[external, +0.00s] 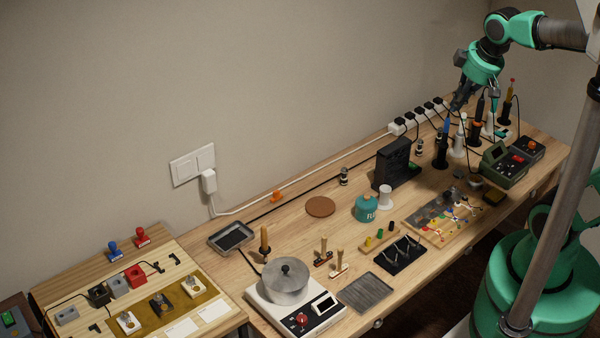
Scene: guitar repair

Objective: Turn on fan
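A black upright box-shaped unit (393,167), which looks like the fan, stands on the wooden workbench right of the middle of the external view. Its switch is too small to make out, and I cannot tell whether it is running. My gripper (455,106) hangs from the green arm above the back right of the bench. It is up and to the right of the black unit, apart from it in the picture, near the power strip (397,127). Its fingers are small and dark, so their opening is unclear.
Soldering irons in stands (442,147) and a green station (503,165) crowd the right side. A teal flux jar (367,208), a white cylinder (385,196) and a circuit board (445,217) are near the black unit. A hot plate with a pot (286,283) stands front left.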

